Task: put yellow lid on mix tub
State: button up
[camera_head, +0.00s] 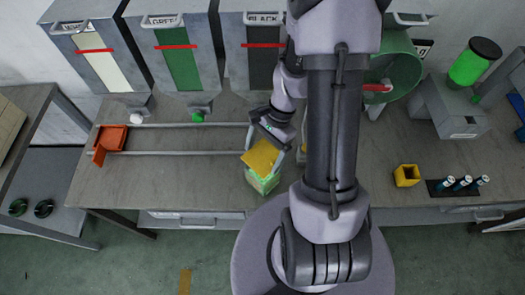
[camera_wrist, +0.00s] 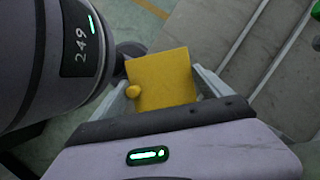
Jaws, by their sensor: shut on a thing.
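The yellow lid (camera_head: 261,157) is a flat square plate with a small round knob, seen in the wrist view (camera_wrist: 165,82). My gripper (camera_head: 264,149) is shut on it, with one pale finger on each side in the wrist view (camera_wrist: 161,76). A pale green, box-shaped tub (camera_head: 263,183) shows just below the lid in the head view, near the bench's front edge. The lid hides most of its top. I cannot tell whether the lid touches the tub. The tub does not show in the wrist view.
Several hoppers stand behind. A small yellow box (camera_head: 407,175) and a dark rack (camera_head: 440,188) of bottles are at the right. The bench between rails and front edge is clear.

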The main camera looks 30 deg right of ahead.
jog(key=shift+w+f+b, duration=0.1)
jog(key=shift+f+b, duration=2.5)
jog(key=shift+f, duration=0.3)
jog(key=o, duration=1.1)
jog(key=shift+r, duration=0.1)
jog(key=p+v, duration=0.2)
jog(key=v, duration=0.5)
jog(key=shift+r+p, duration=0.3)
jog(key=shift+p, duration=0.1)
